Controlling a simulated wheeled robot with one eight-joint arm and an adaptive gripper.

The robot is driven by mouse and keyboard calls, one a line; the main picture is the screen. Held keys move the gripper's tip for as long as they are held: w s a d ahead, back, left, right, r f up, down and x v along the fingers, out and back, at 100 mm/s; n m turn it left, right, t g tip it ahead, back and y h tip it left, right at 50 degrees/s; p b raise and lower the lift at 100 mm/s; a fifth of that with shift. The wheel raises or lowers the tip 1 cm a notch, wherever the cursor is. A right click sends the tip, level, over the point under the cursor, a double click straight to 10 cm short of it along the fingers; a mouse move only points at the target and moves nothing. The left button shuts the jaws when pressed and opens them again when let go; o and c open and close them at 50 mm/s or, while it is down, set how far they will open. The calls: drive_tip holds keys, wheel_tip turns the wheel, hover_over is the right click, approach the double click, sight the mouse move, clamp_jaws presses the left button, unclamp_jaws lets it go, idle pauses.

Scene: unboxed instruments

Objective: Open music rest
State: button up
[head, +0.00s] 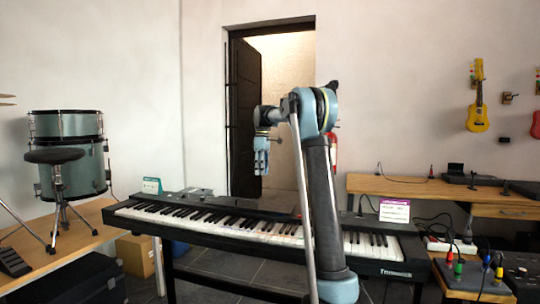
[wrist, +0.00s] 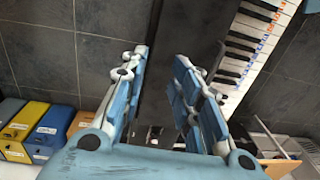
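A black digital piano (head: 385,268) with white and black keys stands across the middle of the head view. Its keys (wrist: 256,40) and dark top panel (wrist: 205,35) also show in the wrist view. I cannot clearly make out a separate music rest; the dark panel behind the keys is partly hidden by my arm. My gripper (head: 261,158) is raised above and behind the keyboard, pointing down. In the wrist view my gripper (wrist: 161,62) has its two blue fingers apart, with nothing held between them. The dark panel lies below the fingers.
A drum set with a stool (head: 54,156) stands at the left on a wooden platform. A wooden desk (head: 420,188) with gear is behind at the right, and a bench with cables (head: 470,280) is at the front right. A dark door (head: 245,120) stands open behind.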

drive_tip(key=w+d+r, duration=0.3)
drive_tip(key=w+r, duration=0.1)
drive_tip(key=w, duration=0.3)
drive_tip(key=w+d+r, duration=0.3)
drive_tip(key=w+r, duration=0.2)
drive_tip(key=w, duration=0.3)
idle(1.9)
idle(0.4)
